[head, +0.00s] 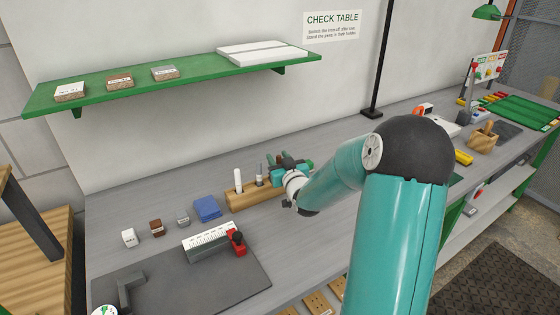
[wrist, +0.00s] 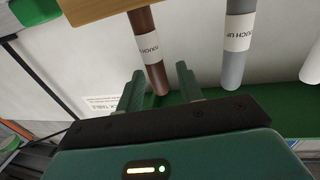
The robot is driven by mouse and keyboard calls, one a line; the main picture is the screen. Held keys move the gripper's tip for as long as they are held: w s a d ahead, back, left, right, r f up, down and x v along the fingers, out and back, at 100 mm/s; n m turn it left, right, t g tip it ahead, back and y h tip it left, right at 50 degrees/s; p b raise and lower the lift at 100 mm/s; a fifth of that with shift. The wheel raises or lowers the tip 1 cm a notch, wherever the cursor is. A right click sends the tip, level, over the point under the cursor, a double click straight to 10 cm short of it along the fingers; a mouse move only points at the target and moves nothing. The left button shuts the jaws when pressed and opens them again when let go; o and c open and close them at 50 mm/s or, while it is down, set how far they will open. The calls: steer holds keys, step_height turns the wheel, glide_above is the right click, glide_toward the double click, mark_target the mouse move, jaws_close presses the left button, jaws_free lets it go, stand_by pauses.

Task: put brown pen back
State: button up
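The brown pen (wrist: 149,52), with a white "TOUCH UP" label, shows in the wrist view beside the wooden pen holder (wrist: 95,12). Its far end lies between my gripper's fingers (wrist: 160,86), nearer the left one. The fingers are apart, with a gap beside the pen. Whether the pen's other end sits in a hole I cannot tell. A grey pen (wrist: 237,48) and a white pen (wrist: 312,66) are to the right in the wrist view.
A green shelf (head: 180,77) hangs on the wall above. A black post (head: 379,65) stands behind my arm.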

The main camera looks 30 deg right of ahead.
steer(key=shift+r, duration=0.1)
steer(key=s+a, duration=0.2)
steer(key=s, duration=1.2)
steer(key=s+a+r+n+g, duration=0.1)
steer(key=a+r+g, duration=0.15)
steer(key=a, duration=0.25)
steer(key=s+a+r+g, duration=0.2)
steer(key=a+g, duration=0.2)
steer(key=a, duration=0.1)
steer(key=s+a+r+g+y, duration=0.1)
steer(key=s+a+g, duration=0.1)
steer(key=s+a, duration=0.4)
steer(key=s+a+r+g+y, duration=0.1)
steer(key=s+a+r+g, duration=0.1)
steer(key=s+a, duration=0.4)
steer(key=s+g, duration=0.1)
steer(key=s, duration=0.3)
steer(key=shift+s+r+n+g+y, duration=0.3)
steer(key=shift+s+n+g+y, duration=0.05)
steer(key=shift+n+y, duration=0.05)
